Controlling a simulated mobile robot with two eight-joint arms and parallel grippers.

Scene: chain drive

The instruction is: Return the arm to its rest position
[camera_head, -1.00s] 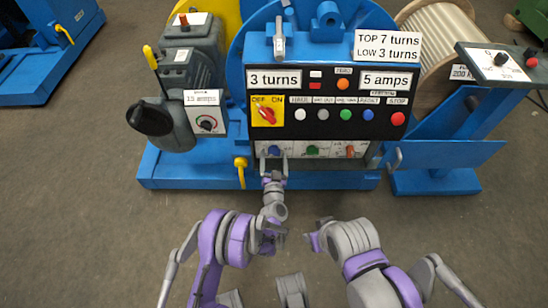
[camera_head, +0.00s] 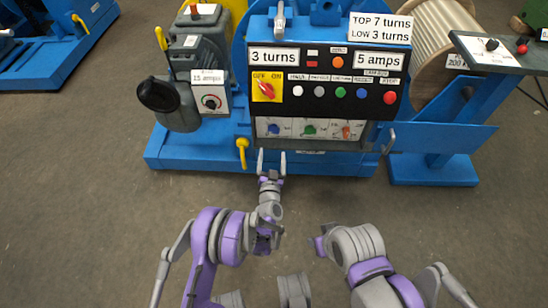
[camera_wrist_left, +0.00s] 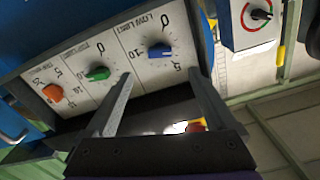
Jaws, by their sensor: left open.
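My left gripper (camera_head: 271,157) is open and empty in front of the lower edge of the control panel (camera_head: 334,150). Its two fingers also show in the left wrist view (camera_wrist_left: 160,78), pointing at the panel with clear space between them. The blue knob (camera_wrist_left: 159,50) is ahead of the fingers and apart from them. The green knob (camera_wrist_left: 97,73) and orange knob (camera_wrist_left: 53,92) sit beside it. My right arm is folded at the lower right of the head view; its gripper cannot be made out.
The blue machine base (camera_head: 200,155) stands behind the gripper, with a yellow lever (camera_head: 242,150) close on the left. A grey motor unit (camera_head: 208,60) is at the left, a cable spool (camera_head: 440,45) at the right. The floor (camera_head: 90,220) on my side is clear.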

